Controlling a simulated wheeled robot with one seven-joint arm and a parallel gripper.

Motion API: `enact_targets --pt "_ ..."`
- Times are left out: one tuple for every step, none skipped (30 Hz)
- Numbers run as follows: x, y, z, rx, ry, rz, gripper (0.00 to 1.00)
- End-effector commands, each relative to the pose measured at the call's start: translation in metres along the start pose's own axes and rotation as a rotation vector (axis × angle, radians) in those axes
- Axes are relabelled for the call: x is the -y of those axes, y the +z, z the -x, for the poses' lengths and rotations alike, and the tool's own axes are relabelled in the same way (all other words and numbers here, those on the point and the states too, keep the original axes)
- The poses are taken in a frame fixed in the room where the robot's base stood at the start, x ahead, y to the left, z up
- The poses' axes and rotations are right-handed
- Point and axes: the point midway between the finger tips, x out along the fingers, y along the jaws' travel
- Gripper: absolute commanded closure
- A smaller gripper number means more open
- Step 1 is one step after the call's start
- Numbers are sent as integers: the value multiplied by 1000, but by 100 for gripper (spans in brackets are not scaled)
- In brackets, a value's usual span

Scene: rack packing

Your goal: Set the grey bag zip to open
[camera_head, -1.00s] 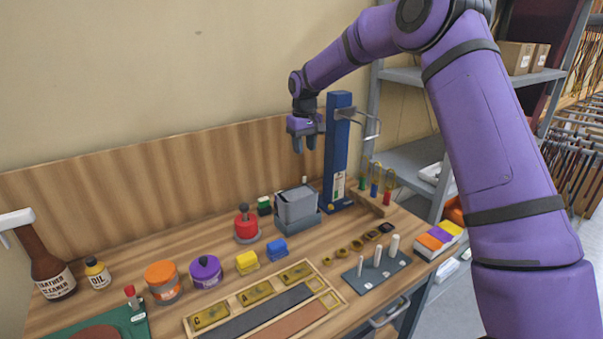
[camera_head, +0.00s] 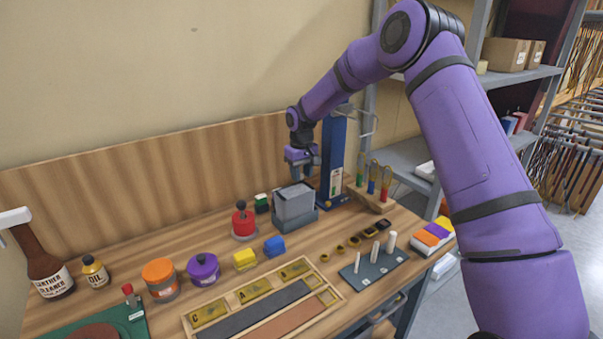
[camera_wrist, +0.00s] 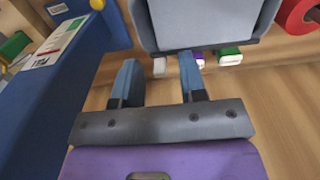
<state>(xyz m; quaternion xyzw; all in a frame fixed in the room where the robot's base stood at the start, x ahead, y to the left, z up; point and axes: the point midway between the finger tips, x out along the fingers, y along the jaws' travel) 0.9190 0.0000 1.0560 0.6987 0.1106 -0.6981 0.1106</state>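The grey bag (camera_head: 293,204) stands upright in a darker grey holder (camera_head: 300,222) at the back of the bench. In the wrist view the bag (camera_wrist: 205,22) fills the top middle. My gripper (camera_head: 303,177) is just behind and above the bag's back right side, pointing down. In the wrist view my gripper (camera_wrist: 160,62) is open, its two blue-grey fingers apart. A small white block (camera_wrist: 160,69) shows between the fingertips, beside the holder; I cannot tell whether it is the zip's pull. Whether the zip is open or shut is not clear.
A blue post (camera_head: 333,158) stands close to the right of my gripper. A rack with coloured tubes (camera_head: 371,194) is further right. A red round container (camera_head: 243,223) and a green block (camera_head: 262,203) stand left of the bag. Yellow and blue blocks lie in front.

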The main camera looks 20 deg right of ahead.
Motion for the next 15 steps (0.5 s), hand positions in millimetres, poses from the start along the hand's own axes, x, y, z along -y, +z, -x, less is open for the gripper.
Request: enact_targets --pt "0 0 0 0 0 0 62" --pt "0 0 0 0 0 0 62" --pt "0 0 0 0 0 0 71" --pt "0 0 0 0 0 0 78" --pt "0 0 0 0 0 0 85" --pt "0 0 0 0 0 0 94" --pt "0 0 0 0 0 0 100" --pt "0 0 0 0 0 0 100" --pt "0 0 0 0 0 0 100" --pt "0 0 0 0 0 0 100" --pt "0 0 0 0 0 0 100" --pt "0 0 0 0 0 0 100" --pt "1 0 0 0 0 0 100" --pt "2 0 0 0 0 1 100" --pt "6 0 0 1 0 2 100"
